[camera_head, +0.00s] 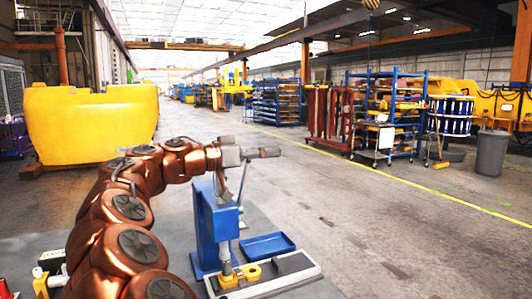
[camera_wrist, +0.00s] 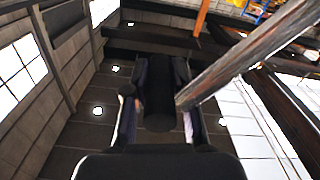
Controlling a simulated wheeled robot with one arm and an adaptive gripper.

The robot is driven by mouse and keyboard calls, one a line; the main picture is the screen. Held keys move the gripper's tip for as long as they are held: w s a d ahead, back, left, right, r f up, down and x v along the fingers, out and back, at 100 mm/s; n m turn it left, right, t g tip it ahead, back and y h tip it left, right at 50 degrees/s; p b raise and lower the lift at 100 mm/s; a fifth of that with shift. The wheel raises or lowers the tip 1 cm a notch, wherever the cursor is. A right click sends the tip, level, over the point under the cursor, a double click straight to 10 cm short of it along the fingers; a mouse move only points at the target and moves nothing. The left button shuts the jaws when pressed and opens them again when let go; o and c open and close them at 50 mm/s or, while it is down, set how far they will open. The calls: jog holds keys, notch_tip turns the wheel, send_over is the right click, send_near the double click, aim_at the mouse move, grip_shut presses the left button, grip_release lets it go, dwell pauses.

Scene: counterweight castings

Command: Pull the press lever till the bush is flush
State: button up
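The blue press (camera_head: 210,235) stands on the bench in the head view. Its thin steel press lever (camera_head: 243,183) rises from the press's right side to my gripper (camera_head: 262,152).
A blue tray (camera_head: 267,246) sits on the bench right of the press. Small yellow and red items stand at the bench's lower left. A large yellow counterweight (camera_head: 90,122) is behind my arm. The floor to the right is open, with racks and a grey bin (camera_head: 491,153) beyond.

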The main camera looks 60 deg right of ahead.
grip_shut()
jog(key=shift+f, duration=0.1)
